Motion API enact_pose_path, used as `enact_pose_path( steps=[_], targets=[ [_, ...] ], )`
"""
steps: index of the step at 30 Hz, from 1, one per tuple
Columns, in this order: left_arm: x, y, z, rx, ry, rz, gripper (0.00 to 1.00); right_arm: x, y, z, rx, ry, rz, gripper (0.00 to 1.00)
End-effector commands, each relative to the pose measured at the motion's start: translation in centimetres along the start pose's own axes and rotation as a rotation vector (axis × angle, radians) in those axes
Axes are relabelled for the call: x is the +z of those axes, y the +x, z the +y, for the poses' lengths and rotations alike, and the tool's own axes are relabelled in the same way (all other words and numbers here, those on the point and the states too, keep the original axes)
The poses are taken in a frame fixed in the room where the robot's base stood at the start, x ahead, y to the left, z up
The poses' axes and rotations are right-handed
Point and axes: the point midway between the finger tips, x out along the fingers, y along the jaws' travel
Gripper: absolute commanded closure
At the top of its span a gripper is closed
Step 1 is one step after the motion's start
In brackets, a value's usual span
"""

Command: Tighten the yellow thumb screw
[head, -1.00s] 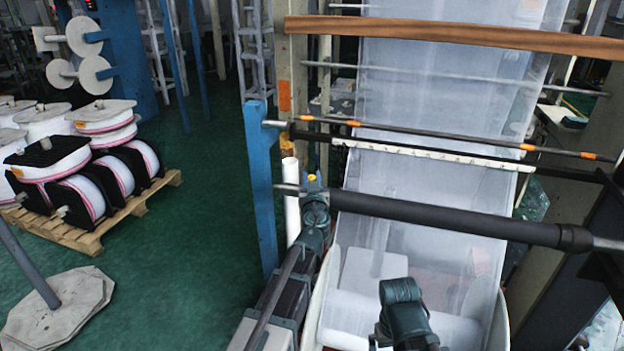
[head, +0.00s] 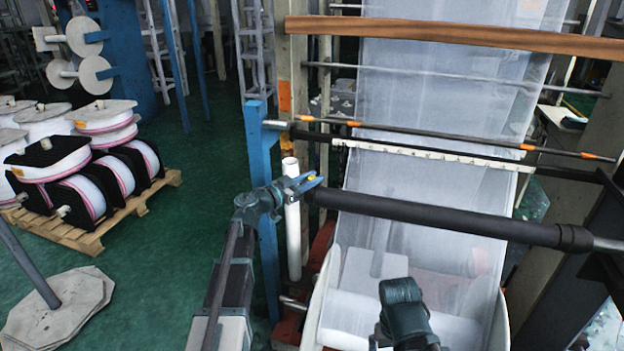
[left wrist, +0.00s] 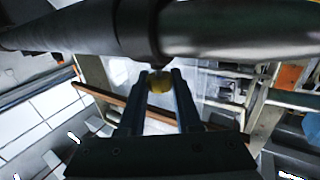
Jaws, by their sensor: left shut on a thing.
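The yellow thumb screw (head: 311,178) is a small spot near the left end of the dark roller (head: 430,215) in the head view. My left gripper (head: 312,182) reaches it from the left, past the blue post, with its fingers around it. In the left wrist view the screw (left wrist: 160,82) is a rounded yellow knob between the two dark fingertips (left wrist: 160,88), just under the roller (left wrist: 90,28). The gripper is shut on it, and the fingers hide its sides. My right gripper is not in view; only a link of that arm shows at the bottom.
A blue post (head: 265,200) and a white pipe (head: 292,225) stand close to my left gripper. The clear film web (head: 410,160) runs behind the roller. A pallet (head: 100,235) of spools stands at the left, with free green floor between.

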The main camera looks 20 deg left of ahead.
Motion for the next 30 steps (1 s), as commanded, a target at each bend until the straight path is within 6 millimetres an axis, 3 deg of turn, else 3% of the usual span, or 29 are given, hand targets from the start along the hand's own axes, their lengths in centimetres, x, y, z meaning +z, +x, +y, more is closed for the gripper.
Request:
enact_pose_path(
  steps=[15, 30],
  targets=[
    [-0.01, 0.31, -0.36, 0.459, 0.007, 0.003, 1.0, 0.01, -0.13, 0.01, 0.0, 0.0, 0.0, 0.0],
    [0.02, 0.1, 0.06, 0.68, 0.01, 0.004, 1.0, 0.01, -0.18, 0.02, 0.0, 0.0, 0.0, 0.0]
  ],
)
